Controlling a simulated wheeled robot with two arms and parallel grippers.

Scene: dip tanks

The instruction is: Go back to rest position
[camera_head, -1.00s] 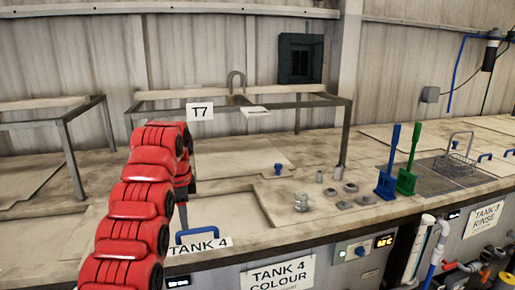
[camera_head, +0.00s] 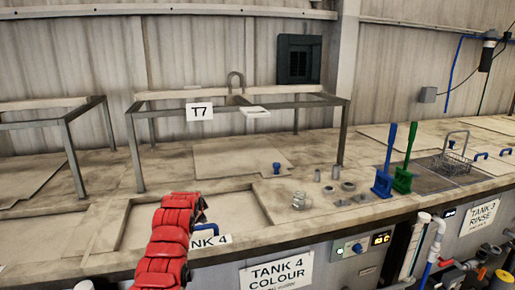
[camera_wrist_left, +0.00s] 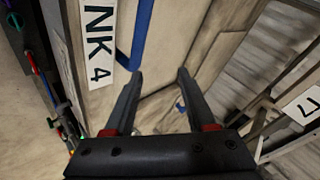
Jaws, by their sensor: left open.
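My left arm is the red segmented arm in the head view, coming up from the bottom left in front of Tank 4. Its gripper is hidden behind the arm there. In the left wrist view my left gripper (camera_wrist_left: 156,92) is open, with its two dark fingers apart and nothing between them. The Tank 4 label (camera_head: 212,241) and a blue handle beside it are partly covered by my arm. The label also shows close up in the left wrist view (camera_wrist_left: 99,40), with the blue handle (camera_wrist_left: 141,35) next to it. My right gripper is not in view.
A metal frame with a T7 sign (camera_head: 199,112) stands over the bench. Pipes (camera_head: 433,258) run along the front at right.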

